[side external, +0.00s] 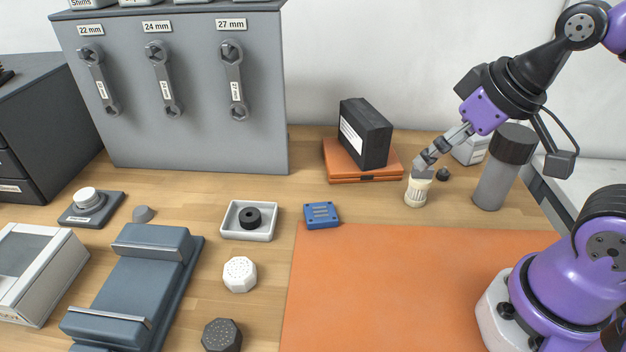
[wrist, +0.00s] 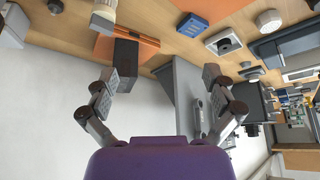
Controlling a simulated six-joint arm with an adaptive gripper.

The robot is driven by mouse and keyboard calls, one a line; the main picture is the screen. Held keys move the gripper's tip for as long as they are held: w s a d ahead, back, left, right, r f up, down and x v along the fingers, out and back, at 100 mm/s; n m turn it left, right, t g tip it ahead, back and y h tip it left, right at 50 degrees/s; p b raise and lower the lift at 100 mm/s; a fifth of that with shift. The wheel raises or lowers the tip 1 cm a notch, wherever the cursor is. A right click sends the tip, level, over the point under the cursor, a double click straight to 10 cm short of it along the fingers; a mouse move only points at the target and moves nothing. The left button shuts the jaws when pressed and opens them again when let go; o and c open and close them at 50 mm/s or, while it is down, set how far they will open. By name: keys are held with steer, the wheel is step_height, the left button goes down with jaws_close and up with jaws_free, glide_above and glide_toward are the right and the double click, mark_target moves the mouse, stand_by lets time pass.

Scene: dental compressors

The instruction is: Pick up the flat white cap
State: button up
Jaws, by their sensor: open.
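A round white cap (side external: 87,198) sits on a dark square base at the left in the side view. A white, many-sided piece with small holes in its top (side external: 239,273) lies on the bare wood near the middle; it also shows at the top of the wrist view (wrist: 268,20). I cannot tell for sure which is the flat white cap. My gripper (side external: 424,165) is at the right, far from both. Its fingers are spread and empty in the wrist view (wrist: 160,75). It overlaps a cream ribbed cylinder (side external: 416,193) in the side view.
A black box (side external: 365,134) stands on an orange case (side external: 341,172). A grey cylinder (side external: 495,182) stands right of my gripper. A blue block (side external: 321,214), a white tray (side external: 232,233) and a blue-grey fixture (side external: 135,285) lie leftward. The orange mat (side external: 400,285) is clear.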

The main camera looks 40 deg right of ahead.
stand_by(0.3)
steer(key=n+g, duration=0.2)
steer(key=g, duration=0.4)
glide_above(239, 268)
step_height(239, 268, down, 7)
steer(key=f, duration=0.4)
steer(key=shift+a+f, duration=0.2)
steer(key=shift+f, duration=0.1)
step_height(239, 268, down, 6)
steer(key=shift+d+r, duration=0.15)
steer(key=c, duration=1.2)
